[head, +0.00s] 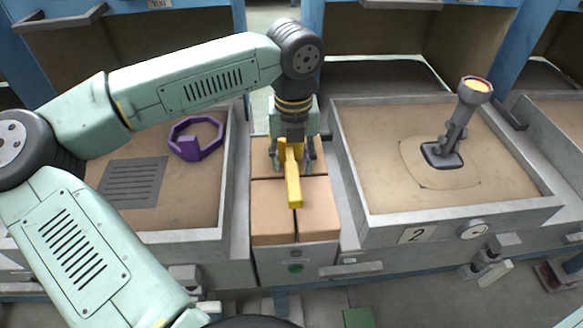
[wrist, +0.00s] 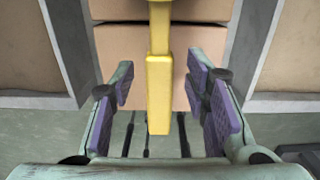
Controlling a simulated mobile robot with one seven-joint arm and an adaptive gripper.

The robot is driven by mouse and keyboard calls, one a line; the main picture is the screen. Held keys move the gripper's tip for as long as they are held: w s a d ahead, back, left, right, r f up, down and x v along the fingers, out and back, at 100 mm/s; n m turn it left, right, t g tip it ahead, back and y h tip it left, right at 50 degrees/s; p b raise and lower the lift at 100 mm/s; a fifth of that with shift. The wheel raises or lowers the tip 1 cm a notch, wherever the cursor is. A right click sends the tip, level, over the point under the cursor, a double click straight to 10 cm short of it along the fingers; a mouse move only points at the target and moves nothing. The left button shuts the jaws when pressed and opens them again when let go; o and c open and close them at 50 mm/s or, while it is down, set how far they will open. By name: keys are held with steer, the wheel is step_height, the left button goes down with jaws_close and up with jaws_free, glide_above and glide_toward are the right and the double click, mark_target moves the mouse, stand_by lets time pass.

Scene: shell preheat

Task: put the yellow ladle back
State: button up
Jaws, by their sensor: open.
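The yellow ladle (head: 293,178) lies over the tan blocks between the two sand trays, its handle pointing toward the front. In the wrist view its yellow handle (wrist: 158,95) runs down the middle between the finger pads. My gripper (head: 292,158) is over the far part of the ladle, pointing down. In the wrist view my gripper (wrist: 168,98) is open, with purple pads apart on both sides of the handle and visible gaps to it. The ladle's bowl is hidden in the head view and out of frame in the wrist view.
The tan blocks (head: 275,222) fill a narrow grey bay. The left tray holds a purple ring (head: 196,138) and a grey slotted plate (head: 133,182). The right tray (head: 365,217), labelled 2, holds a grey upright fixture (head: 456,125) with a glowing orange top.

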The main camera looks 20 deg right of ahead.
step_height(320, 180, up, 9)
steer(key=shift+s+b, duration=0.15)
steer(key=shift+b, duration=0.3)
steer(key=shift+f, duration=0.1)
